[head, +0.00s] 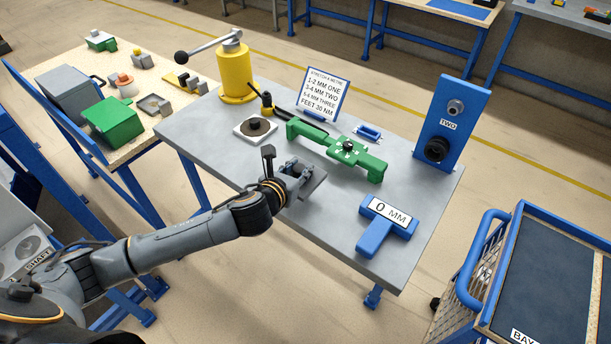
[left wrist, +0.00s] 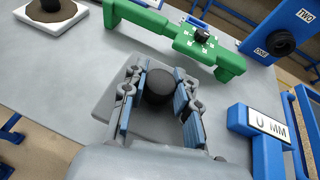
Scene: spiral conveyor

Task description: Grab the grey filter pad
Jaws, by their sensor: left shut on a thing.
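The grey filter pad (head: 315,186) is a flat grey square at the front middle of the grey table. It also shows in the left wrist view (left wrist: 106,106), with a round black knob (left wrist: 157,86) on top. My left gripper (head: 296,171) is over the pad. The fingers and wrist hide part of the pad. I cannot tell whether it touches the table. My right gripper is not in view.
A green gauge (head: 338,150) lies just behind the gripper. A white tile with a brown disc (head: 255,127) is at back left, near a yellow press (head: 237,72). A blue "0 MM" display (head: 386,222) and a blue "TWO" panel (head: 447,122) stand to the right.

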